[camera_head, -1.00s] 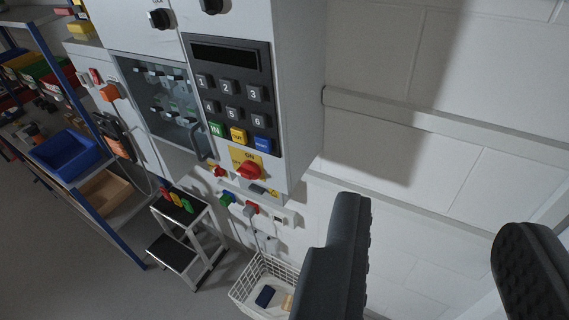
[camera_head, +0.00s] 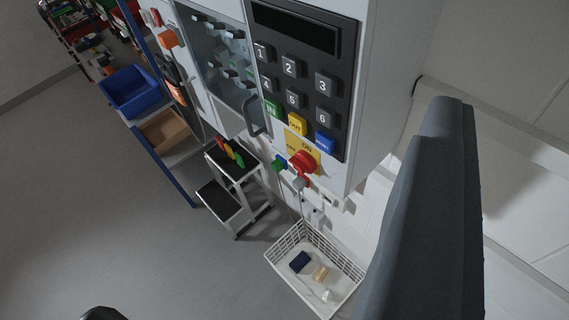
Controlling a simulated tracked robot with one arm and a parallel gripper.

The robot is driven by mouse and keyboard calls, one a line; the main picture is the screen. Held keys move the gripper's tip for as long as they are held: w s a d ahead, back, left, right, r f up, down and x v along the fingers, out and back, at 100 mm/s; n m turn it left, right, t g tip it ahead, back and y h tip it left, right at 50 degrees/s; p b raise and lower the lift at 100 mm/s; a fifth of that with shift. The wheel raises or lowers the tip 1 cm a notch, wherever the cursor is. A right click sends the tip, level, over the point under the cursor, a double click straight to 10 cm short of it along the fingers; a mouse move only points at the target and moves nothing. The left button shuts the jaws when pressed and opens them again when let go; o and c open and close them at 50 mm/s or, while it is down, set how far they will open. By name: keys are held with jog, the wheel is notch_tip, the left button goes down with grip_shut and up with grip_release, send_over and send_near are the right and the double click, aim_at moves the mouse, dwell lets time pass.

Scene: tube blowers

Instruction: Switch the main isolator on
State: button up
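The main isolator is a red rotary knob (camera_head: 303,161) on a yellow plate (camera_head: 292,143) at the bottom of the grey cabinet's front, under the keypad. The word ON shows at the plate's top; a smaller mark at its left is hard to read. I cannot tell clearly which mark the knob points to. My gripper (camera_head: 275,212) is open and empty. One large dark finger stands at the right, in front of the cabinet's lower right side; only the tip of the other shows at the bottom left edge. Neither finger appears to touch the knob.
Above the knob is a keypad (camera_head: 344,110) with numbered and coloured buttons. A clear door with a handle (camera_head: 254,124) is at its left. A white wire basket (camera_head: 290,272) and a step stool (camera_head: 222,203) stand below. A blue bin (camera_head: 129,92) is on the left shelf.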

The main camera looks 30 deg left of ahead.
jog(key=o, duration=0.4)
jog(key=shift+c, duration=0.2)
jog(key=shift+o, duration=0.8)
jog(key=w+a+f+y, duration=0.2)
jog(key=w+a, duration=0.3)
jog(key=a, duration=0.1)
jog(key=w+a+f+t+y, duration=0.1)
jog(key=w+a+f+y, duration=0.1)
jog(key=w+a, duration=0.2)
jog(key=a, duration=0.3)
jog(key=shift+w+a+n+t+y, duration=0.25)
jog(key=shift+w+n+t+y, duration=0.05)
jog(key=shift+w+n+y, duration=0.1)
jog(key=w+a+f+m+t+h, duration=0.1)
jog(key=w+a+f+m, duration=0.15)
jog(key=a+f, duration=0.45)
jog(key=w+a+f+m+h, duration=0.2)
jog(key=w+a+f, duration=0.25)
jog(key=f, duration=0.45)
jog(key=g+h, duration=0.1)
jog(key=h, duration=0.7)
send_near(295, 168)
jog(key=x, duration=0.8)
jog(key=shift+w, duration=0.15)
